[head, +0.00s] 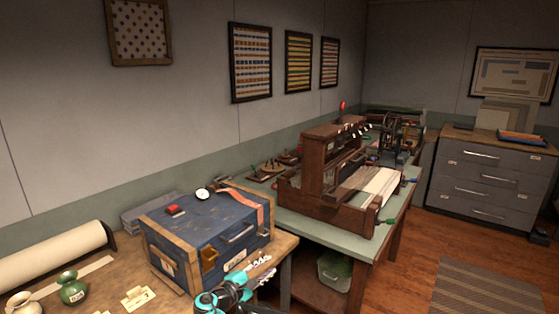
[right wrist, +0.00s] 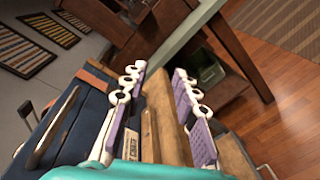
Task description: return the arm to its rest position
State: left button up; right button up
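My right gripper (head: 260,268) is at the bottom of the head view, teal and black with pale fingers, in front of the blue chest (head: 207,230). In the right wrist view its two purple-padded fingers (right wrist: 160,74) stand apart, with no object held between them. Wooden surfaces show behind the gap, and the chest (right wrist: 62,125) lies to the left of the fingers. I cannot tell whether the gripper touches anything. My left gripper is in neither view.
The wooden table (head: 110,285) holds a green vase (head: 72,288), a paper roll (head: 40,255) and the chest. A loom (head: 335,180) stands on the green-topped table (head: 310,224) beyond. Drawers (head: 485,180) stand at the right. Open floor and a rug (head: 485,288) lie at lower right.

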jog(key=s+d+r+m+g+y, duration=0.2)
jog(key=s+d+r+m, duration=0.15)
jog(key=s+d, duration=0.4)
jog(key=s+d+r+m+g+y, duration=0.25)
jog(key=s+d+r, duration=0.2)
jog(key=d, duration=0.65)
jog(key=s+d+f+m+y, duration=0.1)
jog(key=s+f+m+y, duration=0.1)
jog(key=s, duration=0.7)
jog(key=s+d+f+m+g+y, duration=0.1)
jog(key=s+f+m, duration=0.1)
jog(key=s+m, duration=0.3)
jog(key=s+d+f+m+y, duration=0.2)
jog(key=s+m, duration=0.1)
jog(key=s, duration=1)
jog(key=shift+s+f+y, duration=0.3)
jog(key=shift+s+y, duration=0.05)
jog(key=shift+s, duration=0.05)
